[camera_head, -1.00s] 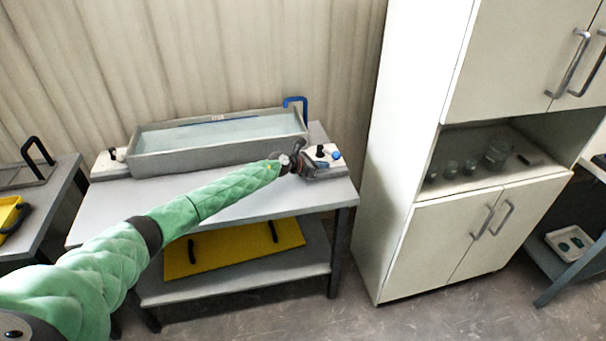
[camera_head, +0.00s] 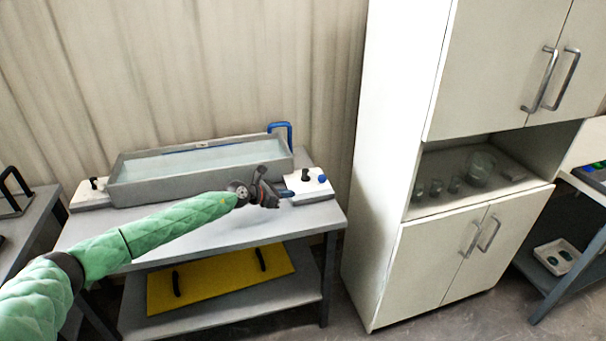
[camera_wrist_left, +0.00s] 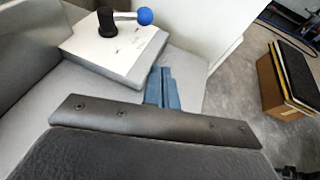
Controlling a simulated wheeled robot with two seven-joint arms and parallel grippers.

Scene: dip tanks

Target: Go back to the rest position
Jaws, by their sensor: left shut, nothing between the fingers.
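My left gripper (camera_head: 282,194) is shut and empty. In the head view it hangs over the right front part of the grey table (camera_head: 230,235), in front of the dip tank (camera_head: 140,190) and close to the white control block (camera_head: 309,187). In the left wrist view, the shut blue fingers (camera_wrist_left: 162,88) show past the dark gripper body, with the control block (camera_wrist_left: 115,45) beyond them to the left. My right gripper is in neither view.
The tank holds clear liquid, and a blue hook handle (camera_head: 283,128) rises behind it. A yellow board (camera_head: 220,280) lies on the lower shelf. A white cabinet (camera_head: 385,150) with glassware stands at the right. Grey floor shows in front of it.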

